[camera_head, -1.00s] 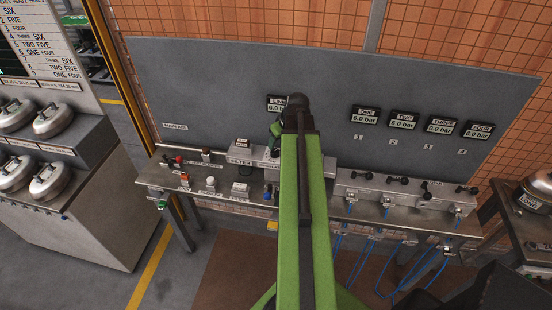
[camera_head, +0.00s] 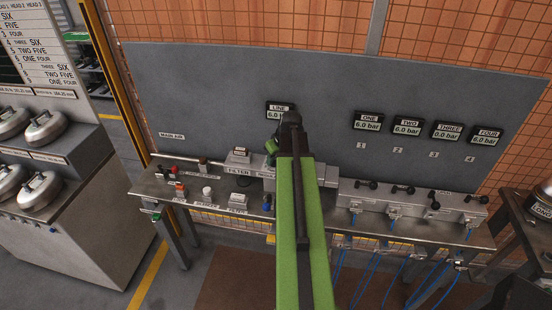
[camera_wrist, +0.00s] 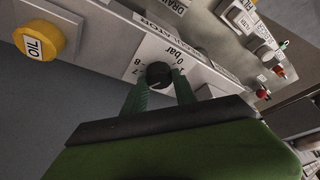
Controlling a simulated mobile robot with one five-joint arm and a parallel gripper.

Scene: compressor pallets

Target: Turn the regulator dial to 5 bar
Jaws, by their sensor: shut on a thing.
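The regulator dial (camera_wrist: 159,75) is a round black knob on a pale plate marked REGULATOR in the wrist view. Scale marks 0 bar, 2, 7 and 8 show around it; the pointer is too small to read surely. The green fingers of my gripper (camera_wrist: 160,88) are shut on the dial, one on each side. In the head view my green arm hides the dial. The LINE gauge (camera_head: 280,112) on the grey panel above reads 6.0 bar.
A yellow OIL knob (camera_wrist: 39,40) is left of the dial in the wrist view. A filter unit (camera_head: 238,170) stands left of my arm on the bench (camera_head: 150,190). Several gauges hang at right, above the valve manifold (camera_head: 415,195). Pump heads stand at far left.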

